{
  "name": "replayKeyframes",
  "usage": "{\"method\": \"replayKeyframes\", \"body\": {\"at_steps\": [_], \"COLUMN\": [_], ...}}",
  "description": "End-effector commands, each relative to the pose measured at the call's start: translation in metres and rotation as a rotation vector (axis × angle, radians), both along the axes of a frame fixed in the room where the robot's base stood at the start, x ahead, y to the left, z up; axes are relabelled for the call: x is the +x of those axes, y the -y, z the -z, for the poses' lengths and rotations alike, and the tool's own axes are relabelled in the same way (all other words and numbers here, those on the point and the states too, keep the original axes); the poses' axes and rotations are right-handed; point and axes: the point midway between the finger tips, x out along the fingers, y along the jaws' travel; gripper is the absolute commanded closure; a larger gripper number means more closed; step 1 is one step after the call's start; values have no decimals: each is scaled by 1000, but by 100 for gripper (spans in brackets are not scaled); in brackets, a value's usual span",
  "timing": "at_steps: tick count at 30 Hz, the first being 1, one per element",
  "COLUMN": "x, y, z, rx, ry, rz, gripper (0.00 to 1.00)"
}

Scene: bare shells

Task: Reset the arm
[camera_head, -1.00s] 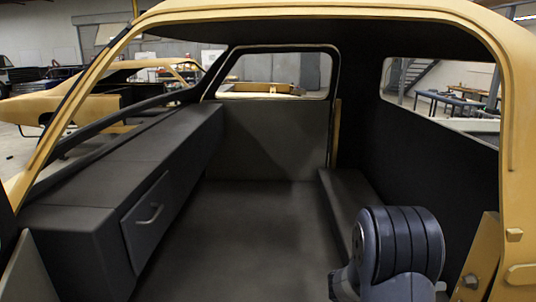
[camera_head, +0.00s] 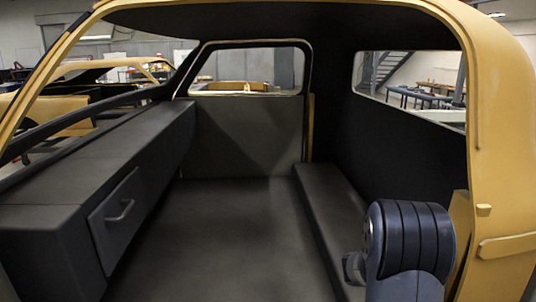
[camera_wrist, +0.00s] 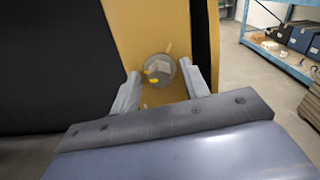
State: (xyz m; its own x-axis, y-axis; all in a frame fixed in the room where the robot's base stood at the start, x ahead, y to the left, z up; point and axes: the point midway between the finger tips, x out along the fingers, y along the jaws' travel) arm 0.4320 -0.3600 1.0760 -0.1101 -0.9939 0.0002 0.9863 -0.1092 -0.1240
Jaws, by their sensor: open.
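In the wrist view my gripper (camera_wrist: 159,70) is open, with its two grey fingers apart and pointing at a yellow panel (camera_wrist: 125,30). A round greyish spot with small yellow marks shows on or before the panel between the fingers; I cannot tell what it is. No held thing is visible. In the head view my dark, ribbed arm joint (camera_head: 410,240) stands at the lower right, in front of the shell opening. The gripper fingers cannot be made out clearly there.
A yellow vehicle shell (camera_head: 505,150) frames the head view. Inside are a grey drawer (camera_head: 115,220) at left, a low ledge (camera_head: 335,215) at right and a clear floor (camera_head: 220,240). The wrist view shows a blue shelf (camera_wrist: 280,58) with boxes at right.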

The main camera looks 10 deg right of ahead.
Motion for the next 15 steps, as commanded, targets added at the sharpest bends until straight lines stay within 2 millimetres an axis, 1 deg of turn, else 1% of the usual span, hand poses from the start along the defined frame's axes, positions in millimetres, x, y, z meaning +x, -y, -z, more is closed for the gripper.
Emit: {"method": "replayKeyframes", "body": {"at_steps": [1,15], "x": [0,-1], "y": [0,0], "z": [5,4], "rx": [-5,-49], "ry": [41,431], "rz": [0,0], "gripper": [57,57]}}
